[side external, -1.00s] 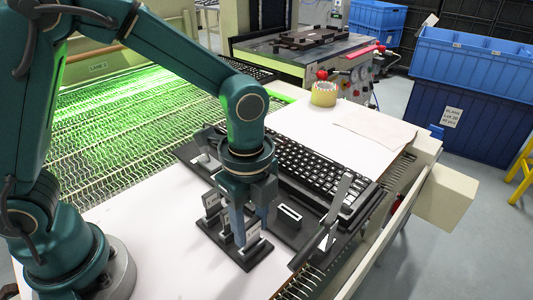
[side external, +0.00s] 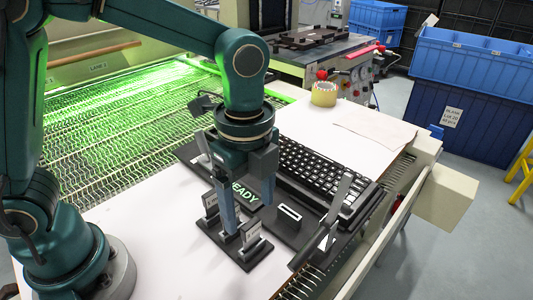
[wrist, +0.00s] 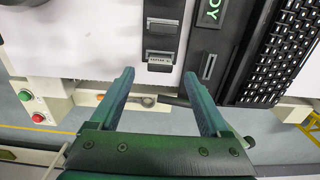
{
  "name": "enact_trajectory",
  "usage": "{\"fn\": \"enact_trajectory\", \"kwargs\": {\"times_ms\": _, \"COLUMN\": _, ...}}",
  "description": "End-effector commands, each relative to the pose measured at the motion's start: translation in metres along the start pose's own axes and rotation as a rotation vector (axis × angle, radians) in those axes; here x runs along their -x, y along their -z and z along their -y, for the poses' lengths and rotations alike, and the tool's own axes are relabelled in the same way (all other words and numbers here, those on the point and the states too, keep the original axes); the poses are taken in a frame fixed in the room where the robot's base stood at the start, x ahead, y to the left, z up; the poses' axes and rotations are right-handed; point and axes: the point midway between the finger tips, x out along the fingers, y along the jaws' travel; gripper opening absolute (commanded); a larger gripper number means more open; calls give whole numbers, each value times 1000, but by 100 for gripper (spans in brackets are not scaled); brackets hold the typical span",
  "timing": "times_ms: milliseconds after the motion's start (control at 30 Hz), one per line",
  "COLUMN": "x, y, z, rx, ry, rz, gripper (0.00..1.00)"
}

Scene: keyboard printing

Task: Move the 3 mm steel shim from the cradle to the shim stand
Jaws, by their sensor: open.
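The dark shim stand (side external: 238,262) stands on the white table top, with several upright white-labelled pieces on it. It also shows in the wrist view (wrist: 162,42). My gripper (side external: 250,218) is just above and over the stand, pointing down. In the wrist view its two fingers (wrist: 159,73) are spread with nothing between them, and a labelled piece lies just beyond the tips. The dark cradle (side external: 318,200) is to the right, with a pale-edged slot (side external: 290,212) in its near part. The lettering is too small to tell which piece is the 3 mm steel shim.
A black keyboard (side external: 318,172) lies behind the slot, beside a lit READY display (side external: 245,194). A grey lever (side external: 336,203) rises at the cradle's right end. The front-left table top is clear.

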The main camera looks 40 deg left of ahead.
Motion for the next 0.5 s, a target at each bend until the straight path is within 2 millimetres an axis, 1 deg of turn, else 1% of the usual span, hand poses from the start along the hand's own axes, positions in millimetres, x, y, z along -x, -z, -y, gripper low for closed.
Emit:
{"fn": "enact_trajectory", "kwargs": {"times_ms": 233, "x": 1, "y": 0, "z": 0, "rx": 0, "ry": 0, "rz": 0, "gripper": 80}}
{"fn": "enact_trajectory", "kwargs": {"times_ms": 267, "x": 1, "y": 0, "z": 0, "rx": 0, "ry": 0, "rz": 0, "gripper": 76}}
{"fn": "enact_trajectory", "kwargs": {"times_ms": 300, "x": 2, "y": 0, "z": 0, "rx": 1, "ry": 0, "rz": 0, "gripper": 61}}
{"fn": "enact_trajectory", "kwargs": {"times_ms": 367, "x": 6, "y": 0, "z": 1, "rx": 12, "ry": 3, "rz": -1, "gripper": 38}}
{"fn": "enact_trajectory", "kwargs": {"times_ms": 400, "x": 11, "y": 1, "z": 2, "rx": 27, "ry": 5, "rz": -2, "gripper": 23}}
{"fn": "enact_trajectory", "kwargs": {"times_ms": 467, "x": 21, "y": 1, "z": 2, "rx": 56, "ry": 6, "rz": -3, "gripper": 0}}
{"fn": "enact_trajectory", "kwargs": {"times_ms": 500, "x": 28, "y": 1, "z": 2, "rx": 76, "ry": 6, "rz": -3, "gripper": 0}}
